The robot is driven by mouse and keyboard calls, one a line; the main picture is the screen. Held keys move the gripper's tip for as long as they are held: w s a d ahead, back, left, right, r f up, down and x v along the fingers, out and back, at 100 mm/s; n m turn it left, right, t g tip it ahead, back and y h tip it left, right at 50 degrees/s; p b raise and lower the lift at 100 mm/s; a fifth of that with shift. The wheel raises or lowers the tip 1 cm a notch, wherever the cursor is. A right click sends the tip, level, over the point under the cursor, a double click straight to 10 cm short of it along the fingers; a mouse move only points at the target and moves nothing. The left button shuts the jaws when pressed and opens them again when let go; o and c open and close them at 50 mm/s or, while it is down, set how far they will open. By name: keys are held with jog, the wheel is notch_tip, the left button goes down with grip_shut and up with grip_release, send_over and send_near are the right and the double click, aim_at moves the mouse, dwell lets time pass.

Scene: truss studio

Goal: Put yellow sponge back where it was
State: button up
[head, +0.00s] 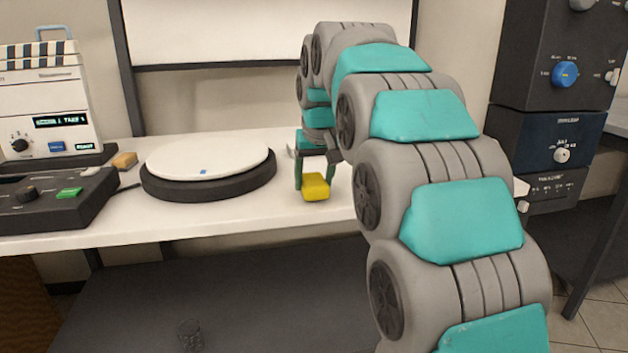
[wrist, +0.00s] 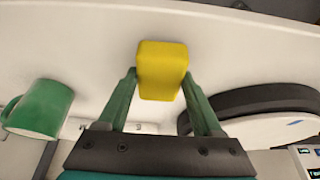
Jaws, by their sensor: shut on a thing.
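The yellow sponge (head: 315,187) is a small block near the front edge of the white table, right of the turntable, in the head view. My gripper (head: 314,178) reaches down over the table and is shut on the sponge. In the wrist view the sponge (wrist: 162,70) sits between the two green fingertips of my gripper (wrist: 160,85). Whether the sponge touches the tabletop is hard to tell.
A round turntable (head: 208,160) with a white top stands left of the sponge. A small tan block (head: 124,161) lies beside a dark console (head: 50,200). A green mug (wrist: 38,108) shows in the wrist view. The white table (head: 245,212) is bare along its front.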

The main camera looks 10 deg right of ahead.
jog(key=shift+f, duration=0.2)
jog(key=shift+f, duration=0.15)
jog(key=o, duration=1.3)
jog(key=v, duration=1.2)
jog(key=shift+s, duration=0.1)
jog(key=s+f+g, duration=0.2)
jog(key=s+f, duration=0.9)
jog(key=s, duration=0.1)
jog(key=s+f+g, duration=0.2)
jog(key=s+f, duration=0.8)
jog(key=s, duration=0.3)
jog(key=s+f+g, duration=0.2)
jog(key=s+f, duration=0.9)
jog(key=s, duration=0.2)
jog(key=shift+f, duration=0.3)
